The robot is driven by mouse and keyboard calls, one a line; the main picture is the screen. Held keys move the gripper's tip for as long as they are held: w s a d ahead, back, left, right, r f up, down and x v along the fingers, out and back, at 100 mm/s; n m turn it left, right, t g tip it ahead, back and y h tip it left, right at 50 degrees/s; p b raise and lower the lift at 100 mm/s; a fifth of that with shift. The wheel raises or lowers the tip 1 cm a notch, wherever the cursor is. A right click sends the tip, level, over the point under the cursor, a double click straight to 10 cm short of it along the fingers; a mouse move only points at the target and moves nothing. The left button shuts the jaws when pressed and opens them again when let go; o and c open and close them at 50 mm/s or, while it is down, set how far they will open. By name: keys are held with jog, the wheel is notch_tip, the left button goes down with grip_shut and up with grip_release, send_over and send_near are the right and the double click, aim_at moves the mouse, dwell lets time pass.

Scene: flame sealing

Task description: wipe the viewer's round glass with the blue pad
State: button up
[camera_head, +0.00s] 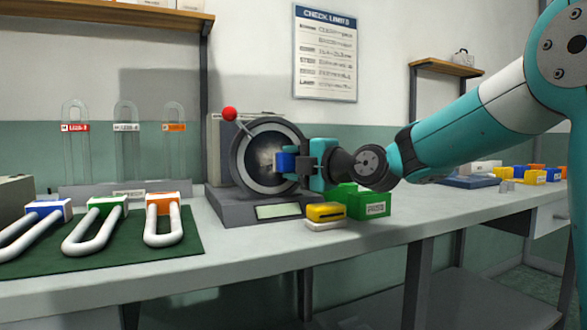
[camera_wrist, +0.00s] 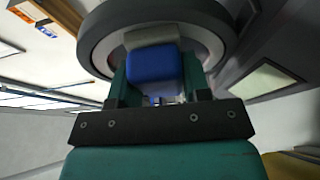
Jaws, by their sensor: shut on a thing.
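The viewer (camera_head: 232,165) is a dark grey device with a thick round ring, standing on the bench. Its round glass (camera_head: 262,152) looks cloudy, with greyish smudges. My gripper (camera_head: 298,162) is shut on the blue pad (camera_head: 284,162) and holds it at the right part of the glass. In the wrist view the blue pad (camera_wrist: 153,66) sits between the fingers of my gripper (camera_wrist: 160,88), in front of the viewer's ring (camera_wrist: 98,38). A grey layer shows on the pad's far side. I cannot tell whether the pad touches the glass.
A red-knobbed lever (camera_head: 229,114) rises at the viewer's top left. A yellow block (camera_head: 325,212) and green box (camera_head: 370,203) stand right of the viewer, below my wrist. Several white U-shaped tubes with coloured ends lie on a green mat (camera_head: 192,243) at left.

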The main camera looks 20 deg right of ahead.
aim_at(248, 157)
jog(key=shift+a+b, duration=0.8)
jog(key=shift+a, duration=2.95)
jog(key=shift+w+d+r, duration=0.1)
jog(key=shift+w+r, duration=0.05)
jog(key=shift+r, duration=0.45)
jog(key=shift+d+f+b, duration=0.2)
jog(key=shift+d+b, duration=0.5)
jog(key=shift+d, duration=0.45)
jog(key=shift+s+d+b, duration=0.2)
jog(key=shift+d+b, duration=1.2)
jog(key=shift+d, duration=1.2)
jog(key=shift+w+a+b, duration=0.1)
jog(key=shift+w+b, duration=0.05)
jog(key=shift+b, duration=0.3)
jog(key=shift+a+r+b, duration=0.1)
jog(key=shift+a+b, duration=0.85)
jog(key=shift+a, duration=2.85)
jog(key=shift+c, duration=0.4)
jog(key=shift+d, duration=0.1)
